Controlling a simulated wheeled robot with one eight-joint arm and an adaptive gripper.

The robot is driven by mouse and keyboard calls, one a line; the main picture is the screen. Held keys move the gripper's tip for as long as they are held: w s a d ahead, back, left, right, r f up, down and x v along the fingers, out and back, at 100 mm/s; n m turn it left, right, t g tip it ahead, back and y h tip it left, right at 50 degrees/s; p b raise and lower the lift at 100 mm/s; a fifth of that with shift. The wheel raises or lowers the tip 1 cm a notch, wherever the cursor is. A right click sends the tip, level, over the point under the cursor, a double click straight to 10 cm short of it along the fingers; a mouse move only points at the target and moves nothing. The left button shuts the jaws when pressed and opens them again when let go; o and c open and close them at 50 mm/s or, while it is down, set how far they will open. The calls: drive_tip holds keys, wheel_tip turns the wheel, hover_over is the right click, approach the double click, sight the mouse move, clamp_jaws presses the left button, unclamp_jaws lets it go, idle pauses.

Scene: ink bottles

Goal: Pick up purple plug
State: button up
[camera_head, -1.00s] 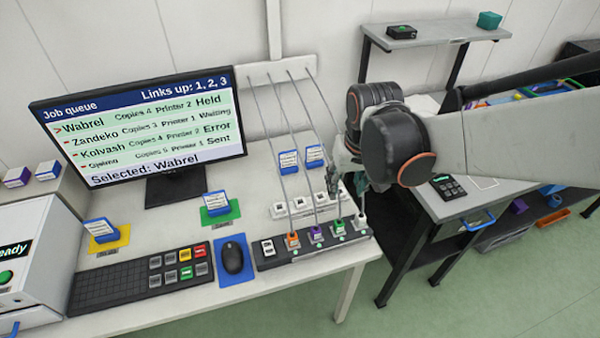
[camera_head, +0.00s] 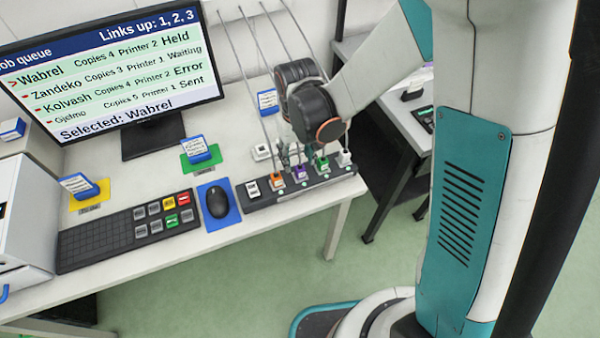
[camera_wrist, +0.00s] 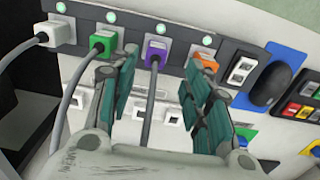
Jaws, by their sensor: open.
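The purple plug (camera_wrist: 156,50) sits in the dark socket strip (camera_wrist: 180,85), with a grey cable running from it toward my wrist. In the head view the purple plug (camera_head: 300,173) is partly hidden by my gripper. My gripper (camera_wrist: 165,90) is open, with its two teal-lined fingers apart on either side of the purple plug's cable. The fingertips are short of the plug or near it; contact does not show. The green plug (camera_wrist: 103,40) is close by the left finger and the orange plug (camera_wrist: 205,62) close by the right finger.
A white plug (camera_wrist: 55,31) sits at the strip's end. A rocker switch (camera_wrist: 241,70), a mouse on a blue pad (camera_head: 218,202) and a keyboard (camera_head: 120,235) lie along the table. A row of white sockets (camera_wrist: 172,116) is behind the strip. A monitor (camera_head: 110,75) stands at the back.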

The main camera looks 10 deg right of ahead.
sight(300, 167)
drive_tip(key=shift+d+f+b, duration=0.2)
drive_tip(key=shift+f+b, duration=0.5)
drive_tip(key=shift+f, duration=0.85)
drive_tip(key=shift+d+f+b, duration=0.15)
drive_tip(key=shift+f+b, duration=0.5)
drive_tip(key=shift+f, duration=0.85)
drive_tip(key=shift+r, duration=0.1)
drive_tip(key=c, duration=1)
